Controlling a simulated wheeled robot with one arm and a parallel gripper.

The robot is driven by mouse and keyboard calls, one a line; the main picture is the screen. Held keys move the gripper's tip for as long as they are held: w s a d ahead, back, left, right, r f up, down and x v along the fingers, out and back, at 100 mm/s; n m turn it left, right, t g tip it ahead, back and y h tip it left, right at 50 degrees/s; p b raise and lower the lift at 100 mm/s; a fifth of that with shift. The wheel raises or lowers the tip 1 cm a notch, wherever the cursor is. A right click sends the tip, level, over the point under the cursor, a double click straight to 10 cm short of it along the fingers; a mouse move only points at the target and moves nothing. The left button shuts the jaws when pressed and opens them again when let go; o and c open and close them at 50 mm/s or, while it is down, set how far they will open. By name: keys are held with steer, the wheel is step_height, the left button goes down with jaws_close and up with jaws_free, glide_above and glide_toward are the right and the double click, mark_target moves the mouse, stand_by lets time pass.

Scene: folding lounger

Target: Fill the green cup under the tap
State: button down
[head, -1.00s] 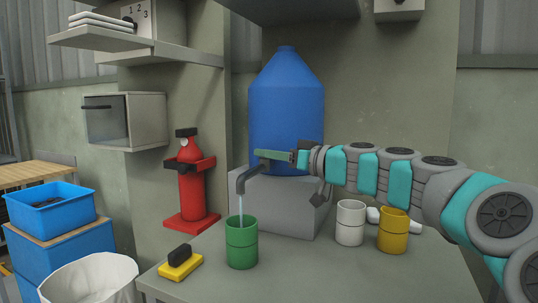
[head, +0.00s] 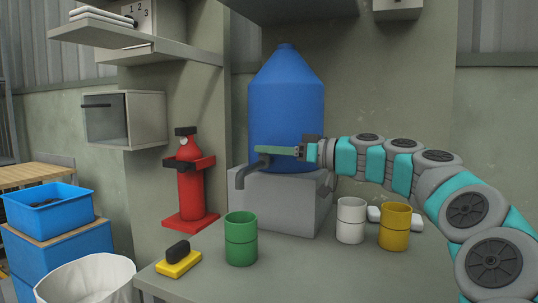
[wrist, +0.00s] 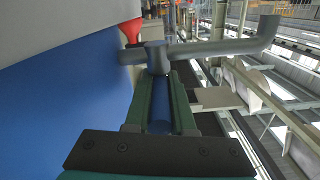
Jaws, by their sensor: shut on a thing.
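The green cup (head: 241,240) stands upright on the counter, under the spout of the grey tap (head: 241,178). No water stream shows between spout and cup, and I cannot see the level inside the cup. The tap comes from the large blue water bottle (head: 286,112) on a grey block. My gripper (head: 262,150), with green fingers, is shut at the tap's handle, above the spout. In the wrist view the fingers (wrist: 158,85) close around the handle, with the grey tap body (wrist: 155,58) at their tips.
A white cup (head: 351,222) and a yellow cup (head: 395,228) stand to the right on the counter (head: 310,268). The front middle of the counter is clear.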

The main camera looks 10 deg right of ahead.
steer(key=shift+r, duration=0.1)
stand_by(0.3)
steer(key=c, duration=0.8)
jaws_free()
steer(key=shift+o, duration=0.2)
steer(key=b+v, duration=0.1)
steer(key=v, duration=0.7)
